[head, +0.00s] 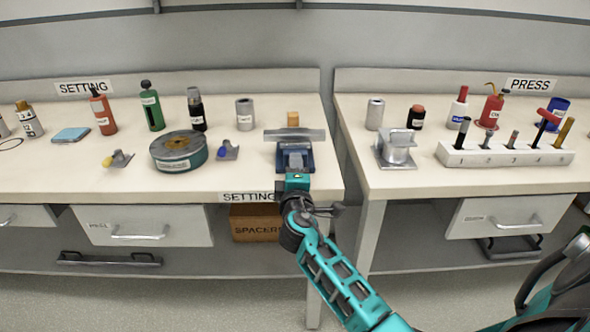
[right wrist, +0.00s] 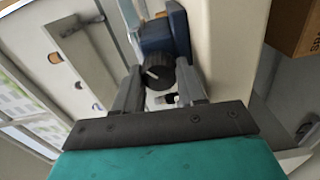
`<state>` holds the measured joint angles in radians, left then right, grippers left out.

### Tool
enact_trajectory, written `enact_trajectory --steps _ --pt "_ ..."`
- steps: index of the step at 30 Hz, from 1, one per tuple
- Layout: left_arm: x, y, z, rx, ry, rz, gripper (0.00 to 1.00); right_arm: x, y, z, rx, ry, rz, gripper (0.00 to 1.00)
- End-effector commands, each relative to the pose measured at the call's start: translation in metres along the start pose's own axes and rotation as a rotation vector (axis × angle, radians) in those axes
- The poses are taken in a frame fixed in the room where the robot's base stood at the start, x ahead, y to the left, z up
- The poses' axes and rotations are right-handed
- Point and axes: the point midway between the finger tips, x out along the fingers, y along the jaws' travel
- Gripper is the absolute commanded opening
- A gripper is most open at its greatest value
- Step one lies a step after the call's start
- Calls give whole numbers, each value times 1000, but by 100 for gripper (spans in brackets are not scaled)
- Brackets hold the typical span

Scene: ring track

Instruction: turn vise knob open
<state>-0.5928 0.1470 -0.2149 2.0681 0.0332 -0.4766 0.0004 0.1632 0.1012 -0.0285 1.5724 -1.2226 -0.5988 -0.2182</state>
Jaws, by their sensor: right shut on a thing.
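The blue vise (head: 295,157) stands at the front right of the setting bench, with a wide grey bar (head: 294,135) across its top. Its dark ribbed knob (right wrist: 160,75) has a white mark and faces my right gripper in the right wrist view. My right gripper (right wrist: 160,84) has one finger on each side of the knob and is shut on it. In the head view my right gripper (head: 296,175) is at the front of the vise and hides the knob. My left gripper is not in view.
A green round tin (head: 178,152) and a small blue-knobbed piece (head: 228,150) sit left of the vise. A grey can (head: 245,114) and an orange block (head: 293,119) stand behind it. A narrow gap separates the press bench (head: 430,180). A spacers box (head: 255,224) is below.

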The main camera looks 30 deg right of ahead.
Motion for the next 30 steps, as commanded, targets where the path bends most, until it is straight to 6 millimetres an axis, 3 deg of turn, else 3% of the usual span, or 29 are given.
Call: enact_trajectory --steps 3,4,11,30 --pt "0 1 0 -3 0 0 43 1 1 0 -4 0 3 10" --pt "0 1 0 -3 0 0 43 1 1 0 -4 0 3 43" --pt "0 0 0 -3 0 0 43 0 0 0 -2 0 1 65" --pt "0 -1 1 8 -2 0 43 0 -5 1 0 1 -9 66"
